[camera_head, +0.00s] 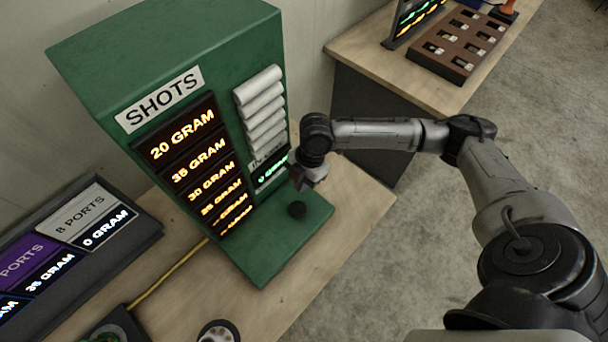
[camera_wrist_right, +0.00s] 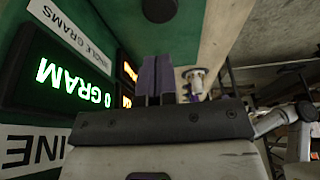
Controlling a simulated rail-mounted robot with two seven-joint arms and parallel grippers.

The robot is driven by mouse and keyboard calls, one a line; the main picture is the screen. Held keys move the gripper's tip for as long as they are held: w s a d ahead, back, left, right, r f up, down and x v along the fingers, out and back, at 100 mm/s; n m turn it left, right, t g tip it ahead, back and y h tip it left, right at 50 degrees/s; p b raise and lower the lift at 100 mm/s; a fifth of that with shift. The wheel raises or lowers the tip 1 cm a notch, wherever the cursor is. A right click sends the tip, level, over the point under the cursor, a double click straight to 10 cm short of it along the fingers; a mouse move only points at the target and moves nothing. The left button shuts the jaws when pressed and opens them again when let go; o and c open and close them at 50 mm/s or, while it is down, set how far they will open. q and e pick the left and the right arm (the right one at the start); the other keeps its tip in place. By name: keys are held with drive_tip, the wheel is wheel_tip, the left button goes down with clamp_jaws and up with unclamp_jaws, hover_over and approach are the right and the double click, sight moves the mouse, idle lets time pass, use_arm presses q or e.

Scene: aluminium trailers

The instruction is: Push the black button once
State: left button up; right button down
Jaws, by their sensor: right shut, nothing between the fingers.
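The black button (camera_head: 297,209) is a small round knob on the green base plate of the SHOTS machine (camera_head: 180,40). It also shows as a dark round shape at the top edge of the right wrist view (camera_wrist_right: 160,8). My right gripper (camera_head: 303,184) is just above and behind the button in the head view, apart from it as far as I can tell. Its two purple-grey fingers (camera_wrist_right: 154,78) are together in the right wrist view, with nothing between them. My left gripper is not in view.
A lit green gram display (camera_wrist_right: 72,82) is close beside my right gripper. White rolls (camera_head: 262,110) and a column of orange gram displays (camera_head: 200,165) are on the machine's front. A ports display box (camera_head: 75,245) stands at left. The table right of the base plate is clear.

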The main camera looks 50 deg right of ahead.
sight(299, 206)
drive_tip(key=x, duration=0.7)
drive_tip(key=shift+d+f+b, duration=0.25)
drive_tip(key=shift+f+b, duration=0.15)
drive_tip(key=shift+f, duration=0.55)
drive_tip(key=shift+f+p, duration=0.35)
drive_tip(key=shift+f, duration=0.6)
drive_tip(key=shift+r, duration=0.1)
wheel_tip(299, 206, up, 5)
drive_tip(key=p, duration=0.5)
drive_tip(key=shift+p, duration=0.3)
drive_tip(key=v, duration=0.9)
drive_tip(key=shift+d+b, duration=0.25)
drive_tip(key=shift+b, duration=0.05)
